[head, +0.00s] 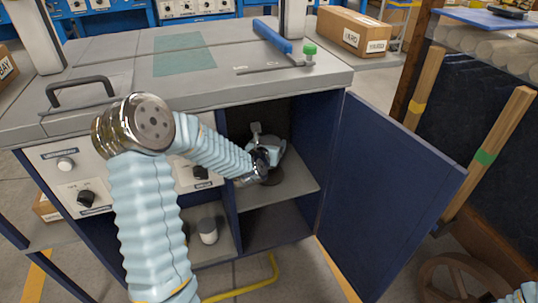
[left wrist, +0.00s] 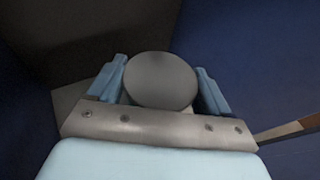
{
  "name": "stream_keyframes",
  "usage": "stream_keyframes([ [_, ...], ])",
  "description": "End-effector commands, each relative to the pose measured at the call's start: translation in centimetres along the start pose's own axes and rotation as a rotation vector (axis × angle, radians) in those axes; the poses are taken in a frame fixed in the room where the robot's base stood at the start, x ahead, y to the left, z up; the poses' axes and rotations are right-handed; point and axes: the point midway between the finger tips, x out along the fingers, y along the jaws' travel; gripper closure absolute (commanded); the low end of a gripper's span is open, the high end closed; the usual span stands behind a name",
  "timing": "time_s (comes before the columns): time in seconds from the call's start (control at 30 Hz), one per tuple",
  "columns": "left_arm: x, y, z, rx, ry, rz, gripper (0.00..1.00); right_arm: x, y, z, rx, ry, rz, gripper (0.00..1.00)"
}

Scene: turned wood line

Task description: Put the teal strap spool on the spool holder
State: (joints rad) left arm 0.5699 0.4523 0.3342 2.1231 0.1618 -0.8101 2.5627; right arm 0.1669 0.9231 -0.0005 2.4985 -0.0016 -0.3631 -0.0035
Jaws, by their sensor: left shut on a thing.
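My left arm reaches into the open dark blue cabinet, and my left gripper (head: 268,160) is over its upper shelf (head: 295,185). In the left wrist view the gripper (left wrist: 161,85) is shut on a round grey disc-faced thing (left wrist: 161,80), with a blue finger on each side. I cannot tell if this thing is the teal strap spool, as no teal shows on it. A dark round shape shows under the gripper in the head view. I cannot make out the spool holder. My right gripper is out of view.
The open cabinet door (head: 392,190) stands to the right of my left arm. A white-and-dark cylinder (head: 207,231) stands on the lower left shelf. The bench top (head: 120,75) above carries a teal mat (head: 184,61) and a blue-and-green clamp (head: 272,36). A yellow tube lies low in front.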

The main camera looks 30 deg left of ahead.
Motion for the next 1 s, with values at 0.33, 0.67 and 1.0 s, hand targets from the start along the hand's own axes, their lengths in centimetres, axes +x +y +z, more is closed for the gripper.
stream_keyframes([
  [0.33,1.0,0.0,-3.3,-0.001,-0.001,0.001,0.6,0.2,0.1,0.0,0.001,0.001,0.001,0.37],
  [0.67,1.8,0.2,-4.8,-0.001,-0.006,0.001,0.6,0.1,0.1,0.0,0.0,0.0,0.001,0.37],
  [1.0,1.9,0.2,-5.2,-0.001,-0.004,0.002,0.0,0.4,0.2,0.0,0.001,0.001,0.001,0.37],
])
